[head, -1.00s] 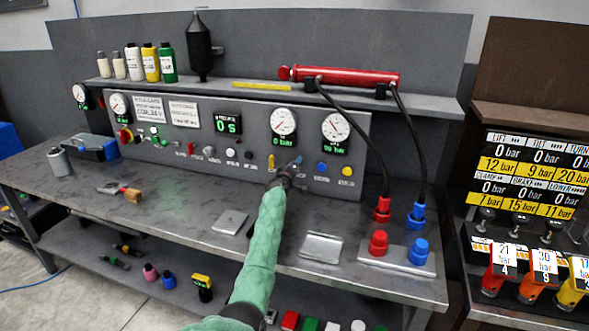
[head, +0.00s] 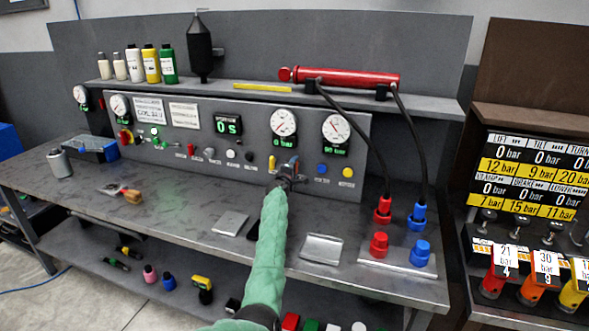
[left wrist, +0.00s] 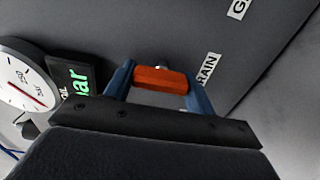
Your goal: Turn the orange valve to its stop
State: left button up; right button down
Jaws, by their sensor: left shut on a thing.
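The orange valve (left wrist: 160,78) shows in the left wrist view as a short orange bar in front of the grey panel. My left gripper (left wrist: 157,84) has one blue finger at each end of the bar and is shut on it. In the head view my left gripper (head: 288,178) is at the lower middle of the panel, below the round gauges, and mostly hides the valve. The valve's stop cannot be made out. My right gripper is not in view.
The grey control panel (head: 255,150) carries gauges and coloured knobs, with a yellow handle (head: 272,163) close left of my gripper. Red and blue hose couplings (head: 383,209) stand right of my arm. Flat metal plates (head: 322,248) lie on the bench.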

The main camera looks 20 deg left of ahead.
pick_arm(q)
jog(key=shift+f, duration=0.1)
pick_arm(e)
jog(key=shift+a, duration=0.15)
pick_arm(q)
jog(key=o, duration=1)
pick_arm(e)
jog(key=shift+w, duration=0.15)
pick_arm(q)
jog(key=shift+s, duration=0.5)
jog(key=s+b, duration=0.1)
jog(key=s, duration=0.5)
jog(key=shift+s+a, duration=0.1)
jog(key=shift+s, duration=0.25)
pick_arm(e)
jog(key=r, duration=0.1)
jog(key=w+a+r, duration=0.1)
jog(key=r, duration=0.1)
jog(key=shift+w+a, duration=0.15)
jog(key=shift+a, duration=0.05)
pick_arm(q)
jog(key=shift+f, duration=0.1)
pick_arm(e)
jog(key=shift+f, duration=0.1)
